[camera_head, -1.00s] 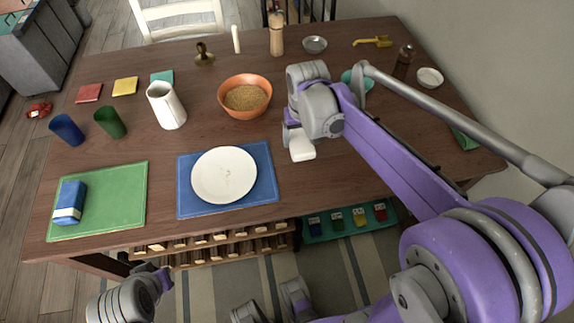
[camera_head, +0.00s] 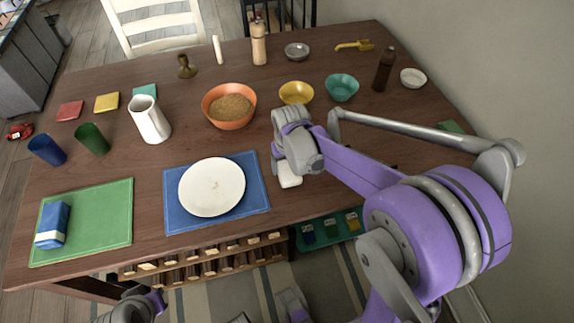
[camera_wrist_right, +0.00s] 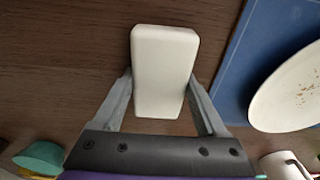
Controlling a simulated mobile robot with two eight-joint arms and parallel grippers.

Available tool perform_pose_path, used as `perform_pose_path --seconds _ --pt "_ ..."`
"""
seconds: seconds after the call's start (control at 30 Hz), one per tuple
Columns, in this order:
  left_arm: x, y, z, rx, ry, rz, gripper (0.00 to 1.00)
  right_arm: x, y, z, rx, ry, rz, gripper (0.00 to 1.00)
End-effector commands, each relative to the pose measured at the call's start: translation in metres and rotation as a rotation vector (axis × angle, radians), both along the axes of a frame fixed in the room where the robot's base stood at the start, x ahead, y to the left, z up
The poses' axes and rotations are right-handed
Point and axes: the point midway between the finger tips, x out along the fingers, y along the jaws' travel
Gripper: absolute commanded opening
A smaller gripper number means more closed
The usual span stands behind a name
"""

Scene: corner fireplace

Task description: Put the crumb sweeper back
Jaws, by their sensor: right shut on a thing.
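A white block, which looks like the crumb sweeper (camera_wrist_right: 165,70), is between the two fingers of my right gripper (camera_wrist_right: 160,82) in the right wrist view. The gripper is shut on it. In the head view the white sweeper (camera_head: 290,176) shows below my right wrist, over the table (camera_head: 330,190), just right of the blue placemat (camera_head: 257,190). Whether it touches the wood cannot be told. The white plate (camera_head: 212,187) on that mat has a few crumbs on it. My left gripper's fingers do not show; only part of my left arm shows at the bottom left.
An orange bowl (camera_head: 228,119), a yellow bowl (camera_head: 296,93) and a teal bowl (camera_head: 341,88) stand behind my right wrist. A green placemat (camera_head: 100,225) with a blue packet (camera_head: 52,224) lies left. A teal tray (camera_head: 350,225) with coloured packets is below the table's front edge.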

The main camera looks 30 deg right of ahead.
Motion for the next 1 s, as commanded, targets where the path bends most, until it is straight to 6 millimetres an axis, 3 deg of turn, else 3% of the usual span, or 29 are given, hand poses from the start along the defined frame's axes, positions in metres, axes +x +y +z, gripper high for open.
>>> perform_pose_path --seconds 0.17,0.2,0.3,0.67,1.0 --pt "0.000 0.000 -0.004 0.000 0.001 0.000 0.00 0.000 0.000 -0.004 0.000 0.000 0.000 0.14" --pt "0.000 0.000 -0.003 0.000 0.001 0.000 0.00 0.000 0.000 -0.003 0.000 0.000 0.000 0.82" --pt "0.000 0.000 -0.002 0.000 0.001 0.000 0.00 0.000 0.000 -0.003 0.000 0.000 0.000 1.00" --pt "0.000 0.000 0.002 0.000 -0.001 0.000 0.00 -0.001 0.000 0.006 0.000 0.000 0.000 1.00" --pt "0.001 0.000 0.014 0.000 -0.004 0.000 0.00 -0.009 0.002 0.074 0.000 0.000 0.000 1.00"
